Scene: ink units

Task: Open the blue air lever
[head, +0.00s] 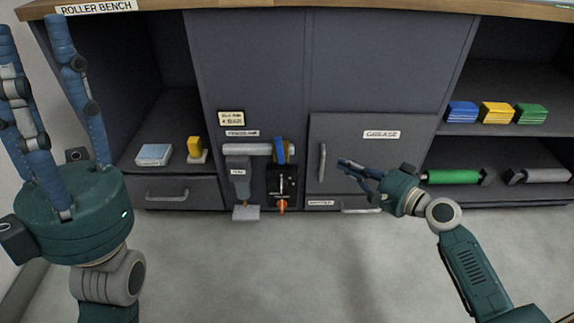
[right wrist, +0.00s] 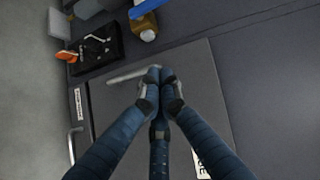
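The blue air lever (head: 281,150) stands upright across the right end of a pale horizontal pipe (head: 247,149) on the bench front. In the right wrist view the blue lever (right wrist: 146,7) is cut by the top edge, beside a brass-coloured fitting (right wrist: 144,28). My right gripper (head: 345,164) is to the right of the lever, apart from it, in front of the grease door. In the right wrist view its fingers (right wrist: 160,78) meet at the tips, with nothing seen between them. My left gripper (head: 30,24) is at the far left, fingers spread and empty.
The grease door (head: 350,125) has a vertical handle (head: 322,162) just left of my right fingertips. A black panel with an orange knob (head: 282,206) sits below the lever. Shelves at right hold boxes and rolls. The floor (head: 230,270) in front is clear.

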